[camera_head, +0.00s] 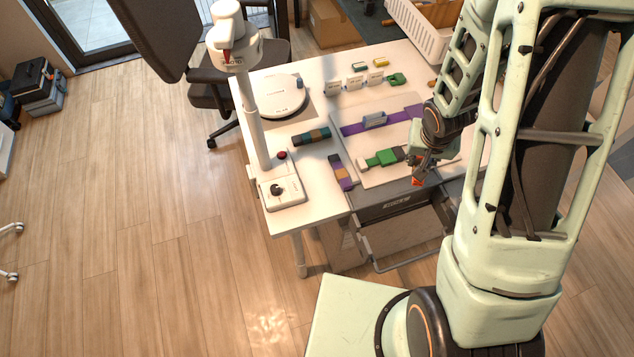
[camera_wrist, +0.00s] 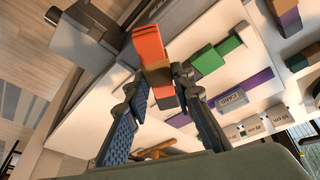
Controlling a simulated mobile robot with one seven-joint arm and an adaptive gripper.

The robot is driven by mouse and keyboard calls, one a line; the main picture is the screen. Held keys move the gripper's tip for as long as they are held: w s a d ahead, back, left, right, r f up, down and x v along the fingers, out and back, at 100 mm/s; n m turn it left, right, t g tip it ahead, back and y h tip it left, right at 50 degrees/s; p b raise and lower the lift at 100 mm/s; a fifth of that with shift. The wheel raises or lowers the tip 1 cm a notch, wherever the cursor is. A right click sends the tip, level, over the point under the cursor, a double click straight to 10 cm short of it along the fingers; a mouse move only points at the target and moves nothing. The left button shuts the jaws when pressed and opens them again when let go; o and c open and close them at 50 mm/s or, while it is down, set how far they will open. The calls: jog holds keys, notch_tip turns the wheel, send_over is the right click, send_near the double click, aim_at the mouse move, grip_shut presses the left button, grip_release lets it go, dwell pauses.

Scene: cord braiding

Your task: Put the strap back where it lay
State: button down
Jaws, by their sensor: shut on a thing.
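My gripper (camera_wrist: 160,80) is shut on an orange and brown strap (camera_wrist: 149,44), whose orange end points up in the wrist view. In the head view my gripper (camera_head: 422,168) is over the near right part of the white board, and a small orange end of the strap (camera_head: 417,181) shows below it. The rest of the strap is hidden there. I cannot tell whether it touches anything below. A green strap (camera_head: 381,158) and a longer purple strap (camera_head: 358,128) with a grey label block lie on the board (camera_head: 399,147).
Two multicoloured straps lie left of the board, a teal and brown one (camera_head: 311,136) and a purple and orange one (camera_head: 342,173). Small standing cards (camera_head: 354,82) line the back.

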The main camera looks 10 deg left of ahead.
jog(key=a+f+b, duration=0.1)
jog(key=a, duration=0.2)
jog(key=a+f+n+y+b, duration=0.1)
jog(key=a, duration=0.3)
jog(key=a+f+n+b, duration=0.1)
jog(key=a+f, duration=0.1)
jog(key=a, duration=0.2)
jog(key=shift+s+y+b, duration=0.3)
jog(key=shift+s+b, duration=0.05)
jog(key=a, duration=0.2)
jog(key=a+r+n+b, duration=0.1)
jog(key=a, duration=0.1)
jog(key=s+a+n+b, duration=0.1)
jog(key=a, duration=0.2)
jog(key=shift+r+y, duration=0.3)
notch_tip(320, 180, up, 3)
jog(key=n+b, duration=0.2)
send_over(316, 180)
jog(key=shift+g, duration=0.5)
jog(key=f, duration=0.3)
jog(key=s+f+b, duration=0.1)
jog(key=f, duration=0.1)
jog(key=shift+d+f, duration=0.15)
jog(key=shift+f, duration=0.15)
jog(key=shift+f+b, duration=0.55)
jog(key=shift+f, duration=1.45)
